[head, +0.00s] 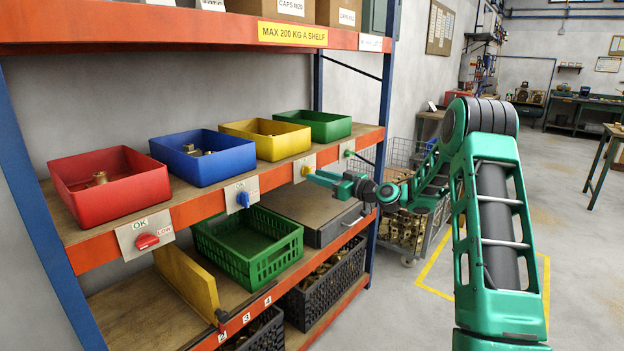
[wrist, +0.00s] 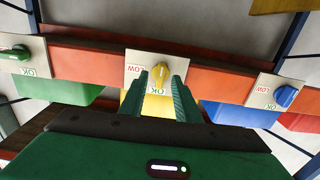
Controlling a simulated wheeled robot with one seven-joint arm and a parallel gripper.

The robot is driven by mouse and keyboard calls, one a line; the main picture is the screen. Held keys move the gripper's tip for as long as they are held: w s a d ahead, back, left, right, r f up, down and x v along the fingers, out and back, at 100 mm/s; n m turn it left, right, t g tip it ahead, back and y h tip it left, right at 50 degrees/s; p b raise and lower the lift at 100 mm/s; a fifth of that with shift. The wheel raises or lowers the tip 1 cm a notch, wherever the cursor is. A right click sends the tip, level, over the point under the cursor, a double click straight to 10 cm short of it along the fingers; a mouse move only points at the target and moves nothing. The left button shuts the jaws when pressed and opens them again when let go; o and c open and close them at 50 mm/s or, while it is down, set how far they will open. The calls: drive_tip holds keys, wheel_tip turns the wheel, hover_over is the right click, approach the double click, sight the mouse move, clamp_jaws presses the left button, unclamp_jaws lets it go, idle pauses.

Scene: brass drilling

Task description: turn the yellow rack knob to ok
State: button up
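The yellow knob (wrist: 160,73) sits on a pale plate (wrist: 133,58) on the orange shelf beam, below the yellow bin (head: 265,137). In the wrist view LOW is left of the knob and OK is below it. The knob's long side looks roughly upright there; its exact pointing is hard to tell. My gripper (wrist: 160,80) faces the plate, one green finger on each side of the knob. The fingers stand apart and look open, with plate showing between them. In the head view my gripper (head: 312,177) is at the plate and partly hides the knob.
The red knob (head: 146,241), blue knob (head: 243,198) and green knob (wrist: 15,52) sit on plates along the same beam. Red, blue and green bins stand above. A green crate (head: 247,250) and a grey case (head: 318,222) lie on the shelf below. A blue upright (head: 382,130) stands right.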

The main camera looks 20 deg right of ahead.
drive_tip(key=v, duration=0.7)
drive_tip(key=shift+s+d, duration=0.25)
drive_tip(key=shift+s, duration=0.05)
drive_tip(key=shift+f, duration=0.1)
drive_tip(key=s+a+f+g+h, duration=0.2)
drive_tip(key=s+g, duration=0.2)
drive_tip(key=s, duration=0.2)
drive_tip(key=s+a+f+g+h, duration=0.2)
drive_tip(key=s+a+f+g, duration=0.1)
drive_tip(key=s, duration=0.3)
drive_tip(key=s+d+m+g+h, duration=0.2)
drive_tip(key=s+m+g, duration=0.2)
drive_tip(key=s, duration=1.6)
drive_tip(key=s+d+m+g+h, duration=0.2)
drive_tip(key=s+m, duration=0.6)
drive_tip(key=s, duration=1.2)
drive_tip(key=g, duration=0.2)
drive_tip(key=shift+s+d+m+g+h, duration=0.3)
drive_tip(key=shift+s+d+g+h, duration=0.05)
drive_tip(key=shift+s+g+h, duration=0.05)
drive_tip(key=shift+f, duration=0.1)
